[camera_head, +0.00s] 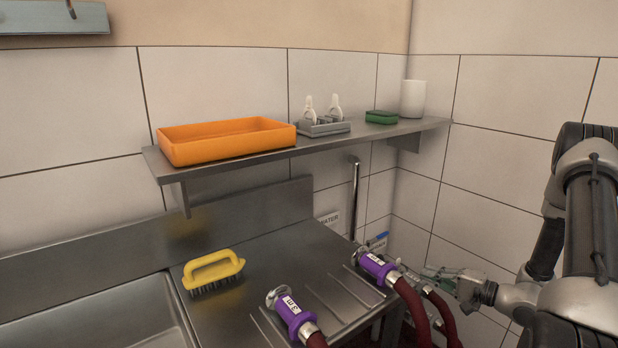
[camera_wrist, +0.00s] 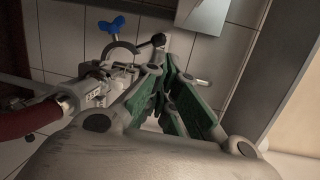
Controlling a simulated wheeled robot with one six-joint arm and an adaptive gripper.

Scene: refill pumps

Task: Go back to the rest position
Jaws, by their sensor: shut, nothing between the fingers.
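My gripper (camera_head: 445,277) is at the lower right in the head view, low near the tiled wall, beyond the dark red hoses. In the wrist view my gripper (camera_wrist: 172,88) shows its green-padded fingers brought together, with nothing seen between them. Just left of the fingers is a metal fitting (camera_wrist: 92,90) with a dark red hose (camera_wrist: 35,115). A blue valve handle (camera_wrist: 112,25) stands above it. How close the fingers are to the fitting is hard to tell.
Two purple hose couplings (camera_head: 377,267) (camera_head: 291,311) lie on the steel drainboard (camera_head: 250,300). A yellow brush (camera_head: 213,268) is beside the sink (camera_head: 95,320). The wall shelf (camera_head: 420,126) holds an orange tray (camera_head: 225,143), a grey clip holder (camera_head: 323,128), a green sponge (camera_head: 381,117) and a white cup (camera_head: 413,98).

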